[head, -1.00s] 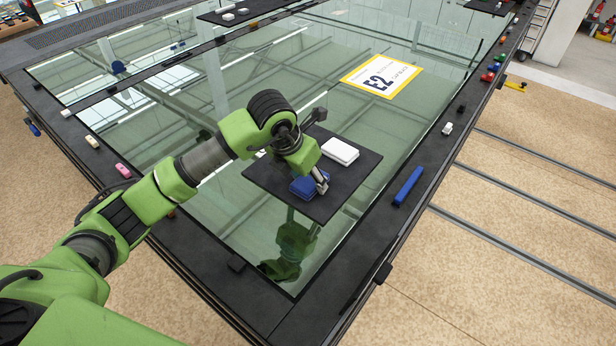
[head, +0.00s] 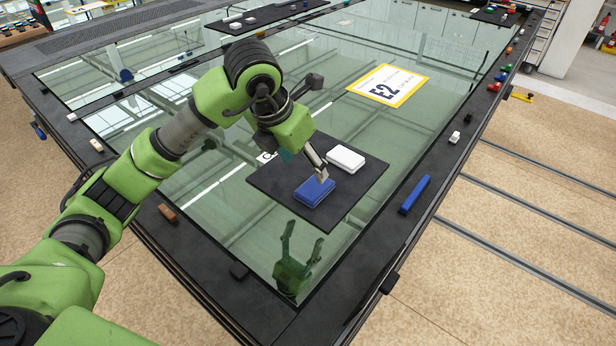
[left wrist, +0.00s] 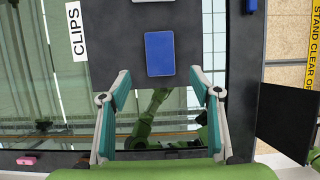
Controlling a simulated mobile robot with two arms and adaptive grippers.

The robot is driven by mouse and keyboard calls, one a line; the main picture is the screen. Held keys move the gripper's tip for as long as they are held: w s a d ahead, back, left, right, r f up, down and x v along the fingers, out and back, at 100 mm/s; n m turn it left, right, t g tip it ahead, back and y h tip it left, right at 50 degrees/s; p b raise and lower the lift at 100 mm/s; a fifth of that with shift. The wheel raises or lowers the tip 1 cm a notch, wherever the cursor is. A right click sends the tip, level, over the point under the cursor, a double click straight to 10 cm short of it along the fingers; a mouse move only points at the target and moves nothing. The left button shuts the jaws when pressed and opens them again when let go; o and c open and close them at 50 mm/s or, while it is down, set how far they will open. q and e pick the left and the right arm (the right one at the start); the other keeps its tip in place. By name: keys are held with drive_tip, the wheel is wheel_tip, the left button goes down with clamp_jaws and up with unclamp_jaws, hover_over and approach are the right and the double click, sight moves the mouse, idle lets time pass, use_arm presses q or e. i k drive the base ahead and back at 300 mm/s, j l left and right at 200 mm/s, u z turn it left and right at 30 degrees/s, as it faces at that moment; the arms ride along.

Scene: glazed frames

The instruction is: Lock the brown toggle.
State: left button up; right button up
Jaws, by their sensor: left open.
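The brown toggle (head: 167,213) is a small bar on the dark near-left frame of the glass table in the head view, just right of my left forearm. My left gripper (head: 320,170) is open and empty, well to the right of the toggle. It hangs above the black mat (head: 270,188), close to the blue box (head: 314,193). In the left wrist view the blue box (left wrist: 159,54) lies beyond the open fingers (left wrist: 160,76). My right gripper is not in view.
A white box (head: 345,156) lies on the mat beside the blue one. A blue bar (head: 415,195) and several small coloured pieces sit along the right frame. A pink toggle (left wrist: 27,160) shows at the lower left in the left wrist view.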

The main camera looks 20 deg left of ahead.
sight(167, 213)
drive_tip(key=k+j, duration=0.25)
drive_tip(key=k, duration=0.2)
drive_tip(key=k+j, duration=0.25)
drive_tip(key=k, duration=0.25)
drive_tip(key=k+j, duration=0.25)
drive_tip(key=k, duration=0.2)
